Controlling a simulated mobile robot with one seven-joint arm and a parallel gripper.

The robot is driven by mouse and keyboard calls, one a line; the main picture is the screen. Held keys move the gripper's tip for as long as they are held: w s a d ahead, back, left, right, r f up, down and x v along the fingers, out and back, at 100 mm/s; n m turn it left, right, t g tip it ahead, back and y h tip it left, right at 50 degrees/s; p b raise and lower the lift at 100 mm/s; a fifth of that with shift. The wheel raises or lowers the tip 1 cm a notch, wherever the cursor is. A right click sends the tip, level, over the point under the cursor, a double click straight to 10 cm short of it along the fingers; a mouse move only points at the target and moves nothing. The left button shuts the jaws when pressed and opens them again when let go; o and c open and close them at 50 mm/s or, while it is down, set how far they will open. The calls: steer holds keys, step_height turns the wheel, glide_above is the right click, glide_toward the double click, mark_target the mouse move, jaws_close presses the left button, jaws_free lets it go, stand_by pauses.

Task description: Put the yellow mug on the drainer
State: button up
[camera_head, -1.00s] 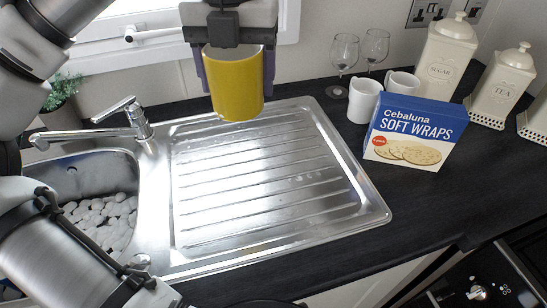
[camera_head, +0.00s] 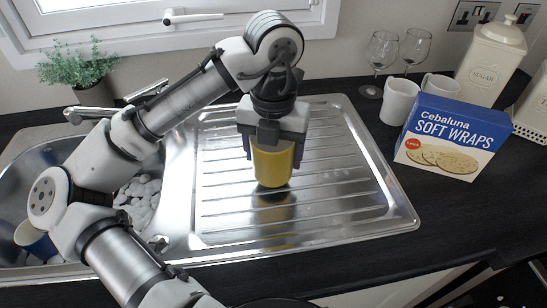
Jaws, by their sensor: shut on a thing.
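The yellow mug (camera_head: 271,167) is upright in my gripper (camera_head: 273,150), over the middle of the ribbed steel drainer (camera_head: 345,200). My gripper comes from above and is shut on the mug, with a finger on each side. The mug's top is hidden by the gripper. A dark patch and a yellow reflection show on the steel just below the mug. I cannot tell whether its base touches the drainer.
The sink bowl (camera_head: 75,150) with pale stones and a blue-and-white cup (camera_head: 35,240) is left. White mugs (camera_head: 398,102), wine glasses (camera_head: 382,52) and a Soft Wraps box (camera_head: 452,137) stand on the counter at right. The drainer around the mug is bare.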

steer(key=shift+f, duration=1)
steer(key=shift+f, duration=0.2)
steer(key=o, duration=1.2)
step_height(320, 180, up, 12)
steer(key=shift+r+p, duration=0.25)
steer(key=shift+p, duration=0.15)
